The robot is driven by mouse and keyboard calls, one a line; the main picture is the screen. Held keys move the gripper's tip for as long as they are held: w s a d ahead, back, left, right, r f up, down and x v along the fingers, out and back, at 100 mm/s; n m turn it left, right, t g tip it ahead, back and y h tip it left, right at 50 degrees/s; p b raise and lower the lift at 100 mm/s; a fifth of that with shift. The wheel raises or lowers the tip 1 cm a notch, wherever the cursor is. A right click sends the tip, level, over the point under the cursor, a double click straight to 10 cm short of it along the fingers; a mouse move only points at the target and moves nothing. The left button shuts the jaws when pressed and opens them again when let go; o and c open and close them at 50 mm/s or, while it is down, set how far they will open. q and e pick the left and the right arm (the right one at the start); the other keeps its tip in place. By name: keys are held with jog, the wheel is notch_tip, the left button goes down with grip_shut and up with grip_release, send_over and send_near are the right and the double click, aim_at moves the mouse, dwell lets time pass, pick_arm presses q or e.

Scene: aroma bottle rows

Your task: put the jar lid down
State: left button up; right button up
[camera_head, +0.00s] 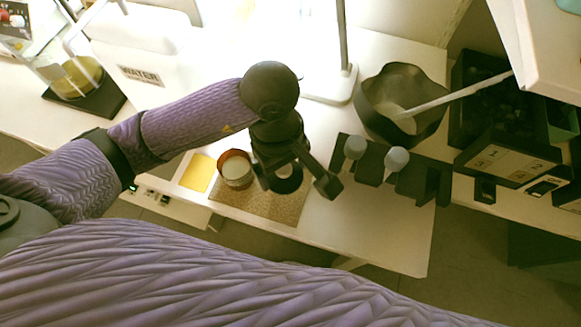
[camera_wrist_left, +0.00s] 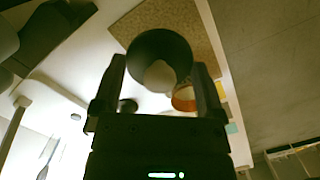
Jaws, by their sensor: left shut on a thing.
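My left gripper (camera_head: 294,180) is shut on the jar lid (camera_head: 288,184), a dark round piece. In the left wrist view the lid (camera_wrist_left: 160,43) sits between the two fingertips, with a paler round patch at its near side. The gripper and lid are over the speckled tan mat (camera_head: 262,208), just right of the open jar (camera_head: 236,170). The jar has an amber rim and pale contents; it also shows in the left wrist view (camera_wrist_left: 184,97). I cannot tell the gap between lid and mat. My right gripper is out of view.
A yellow square (camera_head: 197,173) lies left of the jar. A dark rack (camera_head: 373,162) with two grey-topped bottles stands right of the gripper. Behind it is a black bowl (camera_head: 385,118) with a pale stick. The white table (camera_head: 375,232) is clear at front right.

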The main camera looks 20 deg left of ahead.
aim_at(285, 196)
pick_arm(q)
jog(key=f+b, duration=0.1)
jog(key=f, duration=0.4)
jog(key=f+b, duration=0.1)
jog(key=f, duration=0.2)
jog(key=shift+s+b, duration=0.25)
jog(key=shift+b, duration=0.05)
jog(key=shift+r, duration=0.25)
jog(key=shift+f, duration=0.15)
jog(key=o, duration=0.9)
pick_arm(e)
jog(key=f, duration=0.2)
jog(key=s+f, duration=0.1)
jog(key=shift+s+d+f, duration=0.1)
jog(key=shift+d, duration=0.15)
